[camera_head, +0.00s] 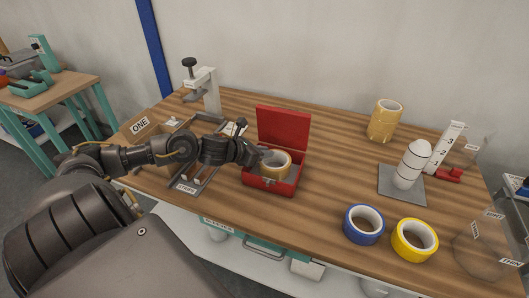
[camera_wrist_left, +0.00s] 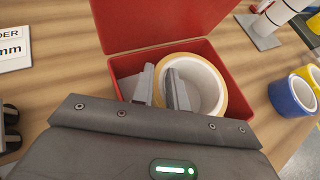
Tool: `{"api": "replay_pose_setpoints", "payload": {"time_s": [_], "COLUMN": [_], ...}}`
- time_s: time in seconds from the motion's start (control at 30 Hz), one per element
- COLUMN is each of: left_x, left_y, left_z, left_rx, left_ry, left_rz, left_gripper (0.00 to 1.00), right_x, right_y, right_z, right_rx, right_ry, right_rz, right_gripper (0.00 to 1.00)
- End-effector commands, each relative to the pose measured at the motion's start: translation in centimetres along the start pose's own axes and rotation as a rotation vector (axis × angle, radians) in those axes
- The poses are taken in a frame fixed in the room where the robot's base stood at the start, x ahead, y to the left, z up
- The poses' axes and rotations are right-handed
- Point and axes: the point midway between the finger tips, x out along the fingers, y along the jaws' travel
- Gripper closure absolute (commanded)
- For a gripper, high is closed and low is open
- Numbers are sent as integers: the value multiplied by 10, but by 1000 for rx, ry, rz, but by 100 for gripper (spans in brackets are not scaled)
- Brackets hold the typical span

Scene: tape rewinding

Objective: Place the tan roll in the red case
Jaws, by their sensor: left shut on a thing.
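The red case (camera_head: 275,188) stands open on the table, with its lid (camera_head: 283,128) raised at the back. The tan roll (camera_head: 284,166), with a white core, is inside the case's walls. It also shows in the left wrist view (camera_wrist_left: 215,72). My left gripper (camera_head: 262,158) reaches in from the left and is shut on the roll's left wall, one finger outside and one in the core. Its fingers show in the left wrist view (camera_wrist_left: 162,86). I cannot tell whether the roll touches the case floor. My right gripper is not in view.
A blue roll (camera_head: 348,225) and a yellow roll (camera_head: 398,240) lie at the front right. A taller tan roll (camera_head: 383,124) stands at the back. A white cylinder on a grey plate (camera_head: 390,191) stands to the right. A clamp-like stand (camera_head: 209,95) is behind my left arm.

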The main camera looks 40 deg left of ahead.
Motion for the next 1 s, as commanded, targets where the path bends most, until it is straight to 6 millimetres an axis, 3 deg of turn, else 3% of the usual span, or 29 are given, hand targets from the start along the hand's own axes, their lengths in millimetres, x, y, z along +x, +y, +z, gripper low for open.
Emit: {"api": "replay_pose_setpoints", "payload": {"time_s": [0.03, 0.07, 0.23, 0.5, 0.67, 0.7, 0.83, 1.0], "left_x": [0, 0, 0, -1, -7, -9, -26, -48], "left_y": [0, 0, 0, 0, 0, -1, 1, 2], "left_z": [1, 1, 1, 1, 12, 16, 7, 7], "left_rx": [0, 0, 0, 0, 0, 0, 7, 2], "left_ry": [-1, 0, 0, 0, 0, 1, 7, 7], "left_rz": [0, 0, 0, 0, 0, 0, 3, 6], "left_gripper": [100, 82, 62, 62, 62, 62, 62, 62], "right_x": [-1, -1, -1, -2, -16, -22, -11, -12], "right_y": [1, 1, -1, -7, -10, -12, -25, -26], "right_z": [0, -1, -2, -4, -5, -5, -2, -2], "right_rx": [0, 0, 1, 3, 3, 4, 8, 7], "right_ry": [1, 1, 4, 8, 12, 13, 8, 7], "right_rz": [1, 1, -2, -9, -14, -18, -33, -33], "right_gripper": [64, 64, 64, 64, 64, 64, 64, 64]}}
